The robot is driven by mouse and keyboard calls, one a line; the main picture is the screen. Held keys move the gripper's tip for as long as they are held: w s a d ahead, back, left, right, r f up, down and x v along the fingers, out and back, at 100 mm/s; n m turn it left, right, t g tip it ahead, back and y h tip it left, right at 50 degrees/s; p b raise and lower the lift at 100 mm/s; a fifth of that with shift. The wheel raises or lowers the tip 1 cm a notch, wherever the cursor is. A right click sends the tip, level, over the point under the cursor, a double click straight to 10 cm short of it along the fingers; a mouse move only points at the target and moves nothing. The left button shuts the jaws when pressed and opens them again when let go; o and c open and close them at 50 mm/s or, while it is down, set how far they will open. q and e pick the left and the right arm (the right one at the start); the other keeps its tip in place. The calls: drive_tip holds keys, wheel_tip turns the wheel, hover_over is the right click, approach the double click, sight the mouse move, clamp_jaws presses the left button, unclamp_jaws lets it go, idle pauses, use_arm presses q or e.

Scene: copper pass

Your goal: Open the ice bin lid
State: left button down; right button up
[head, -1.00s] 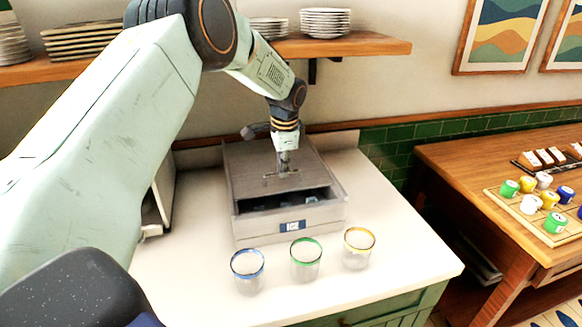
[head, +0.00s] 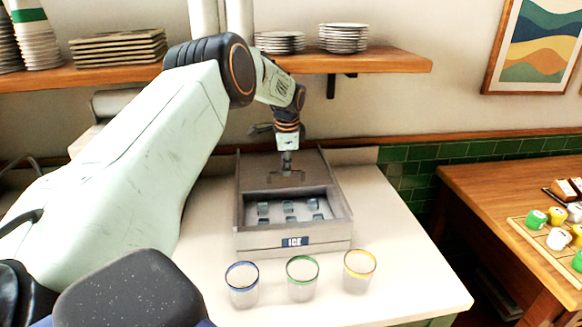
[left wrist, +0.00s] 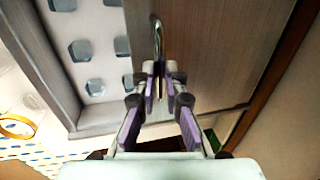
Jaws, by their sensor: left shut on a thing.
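The grey ice bin (head: 330,238), with an ICE label on its front, stands on the white counter. Its lid (head: 312,172) is slid toward the back, and the front part is open, showing several ice cubes (head: 290,207) inside. My left gripper (head: 286,172) is over the lid from above, shut on its handle. In the left wrist view the gripper (left wrist: 160,88) has its purple-padded fingers closed around the metal handle (left wrist: 157,32), with the brown lid (left wrist: 215,50) beneath and ice cubes (left wrist: 85,50) to the left. My right gripper is out of view.
Three glasses with blue (head: 243,288), green (head: 302,280) and yellow (head: 359,273) rims stand in front of the bin. A shelf (head: 385,62) with plates (head: 343,38) runs above and behind. A wooden table (head: 500,200) with coloured pieces is at right. The counter right of the bin is clear.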

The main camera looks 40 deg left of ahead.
use_arm(q)
drive_tip(key=shift+w, duration=0.2)
drive_tip(key=c, duration=1.4)
unclamp_jaws()
drive_tip(key=shift+a, duration=0.1)
wheel_tip(320, 180, up, 12)
drive_tip(key=s+d, duration=0.1)
drive_tip(key=shift+s+d+f, duration=0.15)
drive_tip(key=shift+s+d, duration=0.1)
drive_tip(key=shift+d, duration=0.15)
drive_tip(key=shift+s, duration=0.1)
